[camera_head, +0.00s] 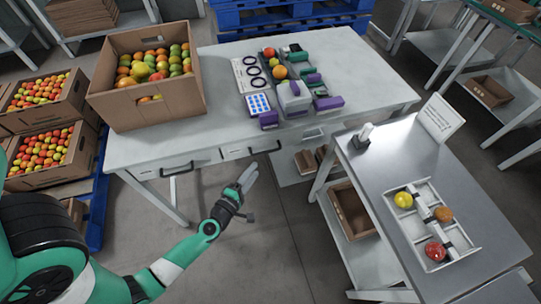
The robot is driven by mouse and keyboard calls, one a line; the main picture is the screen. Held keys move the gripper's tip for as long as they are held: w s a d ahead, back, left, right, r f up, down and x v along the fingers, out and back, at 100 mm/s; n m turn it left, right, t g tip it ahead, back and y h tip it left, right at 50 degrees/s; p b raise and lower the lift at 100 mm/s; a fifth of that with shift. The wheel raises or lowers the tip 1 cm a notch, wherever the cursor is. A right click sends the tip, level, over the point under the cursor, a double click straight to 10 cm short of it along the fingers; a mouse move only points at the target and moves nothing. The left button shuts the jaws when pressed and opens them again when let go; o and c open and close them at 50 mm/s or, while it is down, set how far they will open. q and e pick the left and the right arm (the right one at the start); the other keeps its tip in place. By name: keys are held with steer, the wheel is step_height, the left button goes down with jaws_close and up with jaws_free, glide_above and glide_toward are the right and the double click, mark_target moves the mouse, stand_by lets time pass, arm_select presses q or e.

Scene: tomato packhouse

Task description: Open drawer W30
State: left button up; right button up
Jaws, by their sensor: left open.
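Two closed drawers sit in the front edge of the white table. The left drawer (147,174) has a dark bar handle (177,169), and the right drawer (233,154) has a similar handle (265,148). Their labels are too small to read, so I cannot tell which is W30. My left gripper (250,177) is open and empty, in front of and below the right drawer's handle, apart from it. My right gripper is not in view.
A cardboard box (145,113) of tomatoes and several tools stand on the table (350,75). A metal side table (385,150) with a white divided tray (474,250) is at the right. Fruit crates (45,179) are at the left. The floor before the drawers is clear.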

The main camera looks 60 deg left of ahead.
mark_target(269, 151)
arm_select(q)
steer(key=b+x, duration=0.1)
steer(key=x, duration=1)
steer(key=shift+w+a+r+b, duration=0.1)
steer(key=shift+w+a+b, duration=0.1)
steer(key=shift+w+b, duration=0.15)
jaws_close()
stand_by(0.8)
